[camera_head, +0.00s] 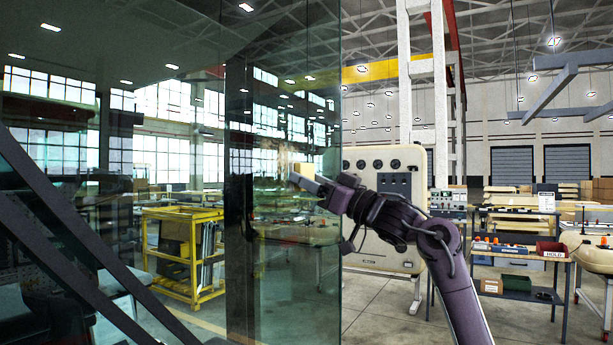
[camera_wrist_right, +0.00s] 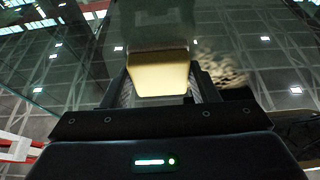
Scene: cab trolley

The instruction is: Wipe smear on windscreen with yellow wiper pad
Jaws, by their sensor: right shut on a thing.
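The windscreen (camera_head: 200,285) is a large, see-through pane filling the left half of the head view. A faint brownish smear (camera_head: 283,162) is on it near its right edge. In the wrist view the smear (camera_wrist_right: 222,68) is a speckled brown patch right of the pad. My right gripper (camera_head: 308,183) is shut on the yellow wiper pad (camera_wrist_right: 160,78) and is up close to the glass. A dim reflection of the pad shows above it in the wrist view; I cannot tell if pad and glass touch. My left gripper is not in view.
A cream panel (camera_head: 408,247) with dark knobs stands behind my right arm. A workbench (camera_head: 515,256) with bins and small parts is at the right. A yellow rack (camera_head: 183,250) shows through the glass. Dark slanted bars (camera_head: 75,235) cross the lower left.

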